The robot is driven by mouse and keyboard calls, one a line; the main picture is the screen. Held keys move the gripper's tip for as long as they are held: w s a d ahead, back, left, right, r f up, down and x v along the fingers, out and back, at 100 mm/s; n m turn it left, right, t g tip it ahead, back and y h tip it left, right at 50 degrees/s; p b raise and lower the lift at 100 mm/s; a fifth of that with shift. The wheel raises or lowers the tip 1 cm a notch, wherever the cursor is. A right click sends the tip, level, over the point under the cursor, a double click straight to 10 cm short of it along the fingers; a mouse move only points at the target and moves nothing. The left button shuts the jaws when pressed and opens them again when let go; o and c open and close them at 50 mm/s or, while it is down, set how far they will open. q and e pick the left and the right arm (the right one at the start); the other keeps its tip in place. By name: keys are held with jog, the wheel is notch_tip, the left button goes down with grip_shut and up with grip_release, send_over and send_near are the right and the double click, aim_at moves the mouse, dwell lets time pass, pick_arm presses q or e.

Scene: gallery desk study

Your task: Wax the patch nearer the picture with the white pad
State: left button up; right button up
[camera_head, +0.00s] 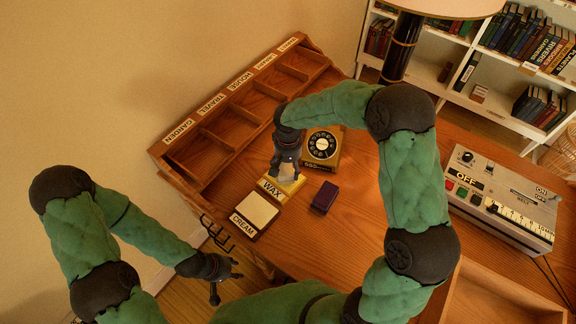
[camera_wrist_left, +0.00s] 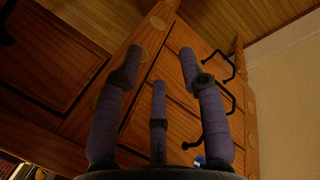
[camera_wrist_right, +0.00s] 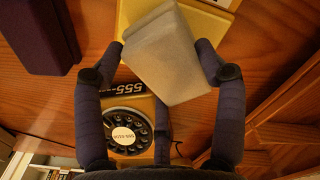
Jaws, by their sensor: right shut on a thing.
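A pale grey-white pad (camera_wrist_right: 160,58) is gripped between the fingers of my right gripper (camera_wrist_right: 160,62), tilted, in the right wrist view. In the head view my right gripper (camera_head: 284,172) is over the yellow WAX holder (camera_head: 281,190), which hides the pad there. The holder's yellow edge (camera_wrist_right: 218,22) shows beyond the pad in the right wrist view; I cannot tell whether they touch. A holder labelled CREAM (camera_head: 255,211) with a pale top sits beside it. My left gripper (camera_head: 219,280) is open and empty off the desk's front edge. I see no picture and no clear patch.
A yellow rotary telephone (camera_head: 322,148) and a dark purple block (camera_head: 324,196) stand close to the right gripper. A labelled wooden pigeonhole rack (camera_head: 235,115) lines the back. A grey device (camera_head: 503,195) stands right. Bare desk lies between.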

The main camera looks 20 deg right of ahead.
aim_at(289, 166)
jog(key=shift+f+b, duration=0.35)
jog(key=shift+f, duration=0.2)
dwell(1.2)
jog(key=shift+r, duration=0.15)
jog(key=shift+r+p, duration=2.4)
jog(key=shift+r, duration=1.05)
jog(key=shift+s+d+f, duration=0.1)
jog(key=s+d+f+n, duration=0.2)
jog(key=s, duration=0.3)
jog(key=shift+s+d, duration=0.15)
jog(key=shift+s, duration=0.05)
